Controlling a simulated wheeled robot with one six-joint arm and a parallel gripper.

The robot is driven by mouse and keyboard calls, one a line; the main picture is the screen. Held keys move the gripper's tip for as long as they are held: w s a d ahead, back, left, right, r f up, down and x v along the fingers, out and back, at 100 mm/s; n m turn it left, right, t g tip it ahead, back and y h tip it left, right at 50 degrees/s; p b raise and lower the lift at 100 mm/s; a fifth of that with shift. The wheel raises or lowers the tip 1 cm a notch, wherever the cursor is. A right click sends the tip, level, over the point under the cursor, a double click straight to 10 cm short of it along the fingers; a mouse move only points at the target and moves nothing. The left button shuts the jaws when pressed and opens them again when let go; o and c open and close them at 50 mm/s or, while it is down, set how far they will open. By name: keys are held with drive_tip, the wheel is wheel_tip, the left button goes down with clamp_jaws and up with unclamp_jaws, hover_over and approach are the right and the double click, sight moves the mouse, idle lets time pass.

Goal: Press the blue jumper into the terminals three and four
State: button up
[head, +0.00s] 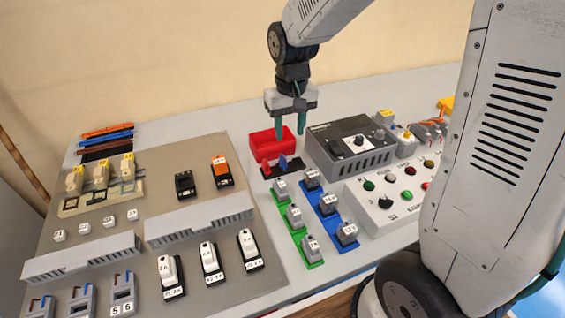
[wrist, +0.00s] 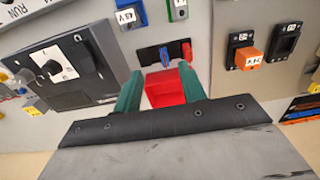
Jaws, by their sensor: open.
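The blue jumper (head: 283,162) stands in a small black holder (head: 292,170) beside a red jumper (head: 266,167). In the wrist view the blue jumper (wrist: 165,57) shows just beyond my fingertips, left of the red one (wrist: 186,50). My gripper (head: 290,131) is open and empty, pointing down above the red bin (head: 262,143), behind the holder; it touches neither jumper. Its green fingers (wrist: 159,76) frame the bin in the wrist view. Grey terminal blocks stand at the bottom left, cut by the frame; one (head: 122,290) reads 5 6. The numbers of the others are cut off.
A black control box (head: 350,140) with a knob stands right of the bin. Blocks on green (head: 310,264) and blue (head: 347,246) strips stand in front. Grey slotted ducts (head: 200,219) and white switches (head: 209,256) stand near the terminal blocks.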

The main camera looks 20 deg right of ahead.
hover_over(283, 157)
wheel_tip(283, 157, down, 5)
drive_tip(key=shift+a+f, duration=0.35)
drive_tip(key=shift+f, duration=0.05)
drive_tip(key=f, duration=0.7)
drive_tip(key=shift+w+d+f, duration=0.1)
drive_tip(key=shift+d+f, duration=0.1)
drive_tip(key=shift+d, duration=0.2)
clamp_jaws()
